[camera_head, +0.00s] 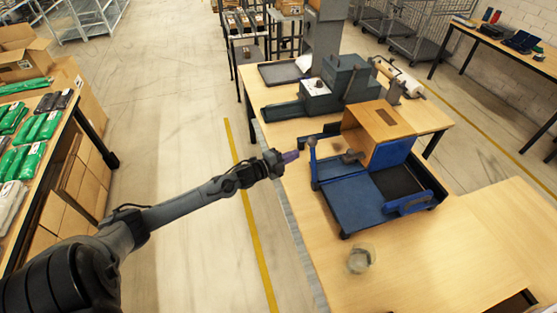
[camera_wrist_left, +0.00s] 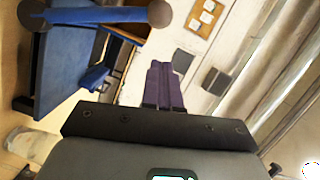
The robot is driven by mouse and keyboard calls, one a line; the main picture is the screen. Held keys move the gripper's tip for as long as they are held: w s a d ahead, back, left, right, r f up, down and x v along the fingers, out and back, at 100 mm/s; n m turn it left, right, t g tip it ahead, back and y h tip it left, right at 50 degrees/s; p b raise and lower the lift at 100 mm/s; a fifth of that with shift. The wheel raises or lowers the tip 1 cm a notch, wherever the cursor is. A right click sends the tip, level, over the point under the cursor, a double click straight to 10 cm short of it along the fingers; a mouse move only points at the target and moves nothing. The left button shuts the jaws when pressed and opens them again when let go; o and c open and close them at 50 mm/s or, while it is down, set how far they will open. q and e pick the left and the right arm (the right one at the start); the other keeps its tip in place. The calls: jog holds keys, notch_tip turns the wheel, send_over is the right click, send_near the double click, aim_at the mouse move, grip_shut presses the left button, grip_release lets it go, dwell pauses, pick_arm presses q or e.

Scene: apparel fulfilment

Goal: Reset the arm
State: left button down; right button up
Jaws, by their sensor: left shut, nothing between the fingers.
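My left gripper (camera_head: 291,157) reaches in from the left over the near-left edge of the wooden table (camera_head: 400,265). Its purple fingers are closed together with nothing between them, as the left wrist view (camera_wrist_left: 164,85) also shows. It is just left of the blue fixture (camera_head: 358,203), close to the fixture's upright blue post. From the head view I cannot tell whether they touch. The blue fixture also shows at the upper left of the left wrist view (camera_wrist_left: 60,68). My right gripper is in neither view.
A brown box (camera_head: 378,130) stands in the blue fixture. A clear round container (camera_head: 361,258) sits at the table's front. A grey-green machine (camera_head: 345,80) is behind. Green packs (camera_head: 33,131) lie on a left table. Clear floor with a yellow line (camera_head: 252,220) lies between the tables.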

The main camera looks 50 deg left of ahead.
pick_arm(q)
jog(key=s+d+f+n, duration=0.15)
jog(key=s+f, duration=0.25)
jog(key=s, duration=0.4)
jog(key=s+d+f+n+g, duration=0.25)
jog(key=s+d, duration=0.25)
jog(key=d, duration=0.6)
jog(key=s+d+f+n+g, duration=0.15)
jog(key=s+d+n, duration=0.25)
jog(key=d, duration=0.7)
jog(key=s+d+r+n+g+y, duration=0.1)
jog(key=s+d+r+n+g, duration=0.15)
jog(key=s+g, duration=0.35)
jog(key=s+d+r+n+g, duration=0.1)
jog(key=s+d+n+g, duration=0.2)
jog(key=s, duration=0.5)
notch_tip(320, 180, up, 17)
jog(key=p, duration=1.6)
jog(key=shift+s+a+g+p, duration=0.15)
jog(key=shift+g+p, duration=0.15)
jog(key=shift+p, duration=0.1)
